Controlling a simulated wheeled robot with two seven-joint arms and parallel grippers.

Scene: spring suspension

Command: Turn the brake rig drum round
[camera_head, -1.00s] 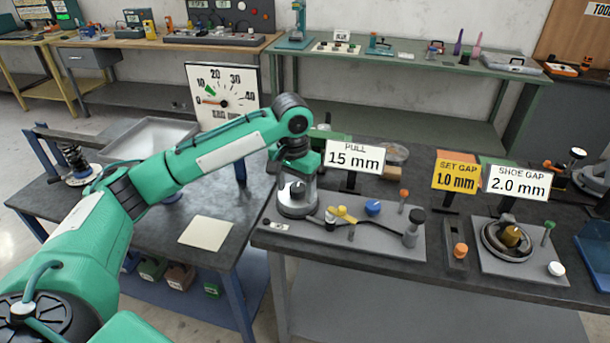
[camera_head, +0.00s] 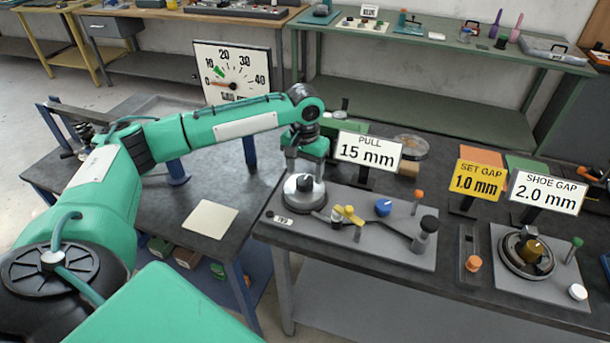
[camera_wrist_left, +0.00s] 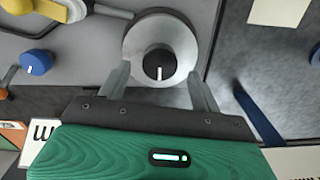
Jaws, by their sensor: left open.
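The drum (camera_head: 296,200) is a silver disc with a black knob in its middle, at the left end of a grey plate (camera_head: 365,250). In the left wrist view the drum (camera_wrist_left: 183,42) shows below my fingers, and a white mark shows on its black knob (camera_wrist_left: 159,65). My left gripper (camera_head: 304,170) is above the drum. It is open and empty, with its two fingers (camera_wrist_left: 160,85) apart on either side of the drum's near part in the wrist view. Contact is not visible. My right gripper is not in view.
The plate also carries a yellow handle (camera_head: 348,215), a blue knob (camera_head: 383,207) and a black-topped post (camera_head: 426,230). Behind stands the PULL 15 mm sign (camera_head: 367,150). A shoe gap rig (camera_head: 527,255) is at right. A pale sheet (camera_head: 210,219) lies on the left table.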

